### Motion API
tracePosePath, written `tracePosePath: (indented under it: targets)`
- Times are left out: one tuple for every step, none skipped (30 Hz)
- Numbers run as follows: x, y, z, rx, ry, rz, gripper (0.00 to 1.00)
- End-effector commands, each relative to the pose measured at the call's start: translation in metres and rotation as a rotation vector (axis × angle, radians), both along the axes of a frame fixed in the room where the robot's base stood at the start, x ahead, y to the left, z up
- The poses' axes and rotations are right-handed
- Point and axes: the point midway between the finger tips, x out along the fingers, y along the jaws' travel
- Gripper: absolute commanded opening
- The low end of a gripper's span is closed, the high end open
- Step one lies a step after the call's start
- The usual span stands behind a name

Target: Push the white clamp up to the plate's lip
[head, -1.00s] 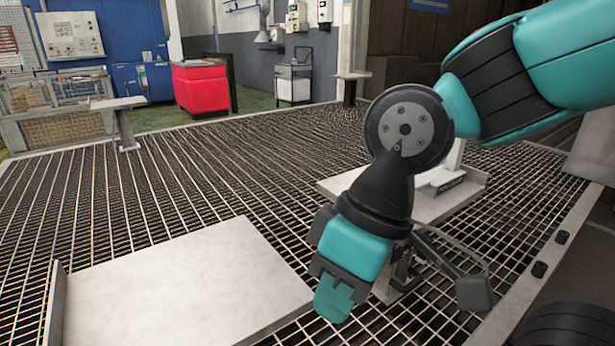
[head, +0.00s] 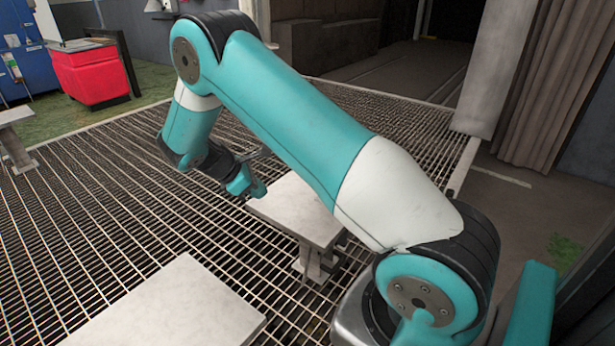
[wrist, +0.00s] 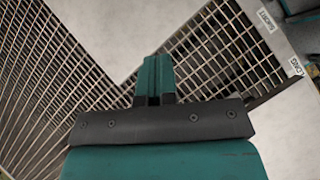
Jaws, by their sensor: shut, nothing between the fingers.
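The white clamp is not visible in the head view, where my arm covers part of the plate. I cannot make it out in the wrist view either. The pale plate (head: 302,218) stands on a post above the grating, partly behind my arm. My gripper (head: 257,189) is at the plate's left end in the head view; whether it touches the plate is unclear. In the wrist view my gripper (wrist: 156,72) is shut and empty, with grating and pale surfaces beyond it. The plate's lip is hidden.
Another pale plate (head: 170,312) lies in the foreground. A small pedestal (head: 16,135) stands at the left and a red bin (head: 92,73) behind. Open grating (head: 110,205) lies left of my arm. Small printed labels (wrist: 294,67) show at the right of the wrist view.

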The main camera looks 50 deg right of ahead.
Motion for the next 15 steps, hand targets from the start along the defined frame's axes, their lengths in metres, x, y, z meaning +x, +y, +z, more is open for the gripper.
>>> tracePosePath:
  targets:
    - [-0.002, -0.01, 0.003, -0.027, 0.042, 0.008, 0.0]
    - [-0.002, -0.014, 0.001, -0.04, 0.061, 0.013, 0.0]
    - [-0.003, -0.019, -0.001, -0.054, 0.083, 0.02, 0.0]
    - [-0.004, -0.022, -0.002, -0.061, 0.094, 0.022, 0.0]
    - [-0.005, -0.024, -0.004, -0.067, 0.105, 0.025, 0.0]
    - [-0.006, -0.027, -0.005, -0.074, 0.114, 0.027, 0.0]
    - [-0.006, -0.029, -0.007, -0.076, 0.118, 0.028, 0.0]
    - [-0.007, -0.031, -0.009, -0.077, 0.122, 0.028, 0.0]
    - [-0.009, -0.034, -0.012, -0.078, 0.124, 0.028, 0.0]
    - [-0.01, -0.036, -0.015, -0.079, 0.125, 0.028, 0.0]
    - [-0.011, -0.039, -0.017, -0.079, 0.125, 0.028, 0.0]
    - [-0.014, -0.043, -0.022, -0.077, 0.126, 0.029, 0.0]
    - [-0.016, -0.046, -0.026, -0.076, 0.126, 0.028, 0.0]
    - [-0.018, -0.05, -0.03, -0.077, 0.126, 0.027, 0.0]
    - [-0.02, -0.055, -0.036, -0.077, 0.126, 0.026, 0.0]
